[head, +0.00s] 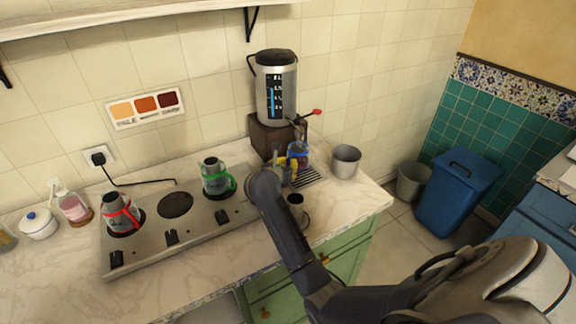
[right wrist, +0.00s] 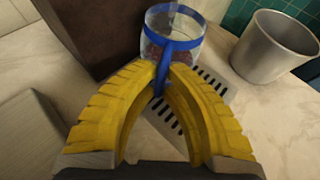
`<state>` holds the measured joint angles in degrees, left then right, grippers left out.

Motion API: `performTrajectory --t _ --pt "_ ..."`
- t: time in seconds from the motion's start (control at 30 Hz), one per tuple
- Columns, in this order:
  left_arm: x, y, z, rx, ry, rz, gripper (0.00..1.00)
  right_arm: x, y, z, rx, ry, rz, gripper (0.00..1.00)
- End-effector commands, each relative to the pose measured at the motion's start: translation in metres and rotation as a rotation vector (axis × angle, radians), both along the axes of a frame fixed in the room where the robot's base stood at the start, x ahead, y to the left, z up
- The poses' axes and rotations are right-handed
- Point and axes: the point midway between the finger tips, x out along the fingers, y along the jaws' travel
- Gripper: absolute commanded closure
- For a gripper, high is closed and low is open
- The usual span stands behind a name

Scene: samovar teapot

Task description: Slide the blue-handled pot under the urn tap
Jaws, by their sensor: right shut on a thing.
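The blue-handled pot (head: 299,151) is a clear glass pot with a blue band, standing upright in front of and right of the urn's dark base. The steel urn (head: 276,92) has a tap (head: 303,121) with a red lever, which shows just above the pot. I cannot tell whether the spout lines up with the pot's mouth. My right gripper (head: 290,165) has yellow fingers shut on the pot's blue handle. The pot (right wrist: 172,38) and the fingertips (right wrist: 164,72) pinching its handle also show in the right wrist view. My left gripper is not in view.
A slotted drip tray (head: 309,177) lies beside the pot. A grey metal cup (head: 346,161) stands right of it, and a dark mug (head: 297,206) stands in front. A stove (head: 176,232) at left holds a green-handled pot (head: 215,178) and a red-handled pot (head: 120,214).

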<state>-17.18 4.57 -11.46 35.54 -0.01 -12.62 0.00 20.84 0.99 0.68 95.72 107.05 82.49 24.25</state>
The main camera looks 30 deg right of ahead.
Motion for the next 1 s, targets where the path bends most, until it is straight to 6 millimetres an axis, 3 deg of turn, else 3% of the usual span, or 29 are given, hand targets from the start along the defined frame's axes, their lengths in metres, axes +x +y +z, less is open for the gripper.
performTrajectory --t 0.57,1.0 --pt "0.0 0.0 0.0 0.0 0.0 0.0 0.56 -0.002 0.002 0.0 0.0 0.0 0.001 1.0" --pt "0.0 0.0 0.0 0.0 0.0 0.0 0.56 -0.025 0.025 -0.001 0.002 0.001 0.017 1.0"
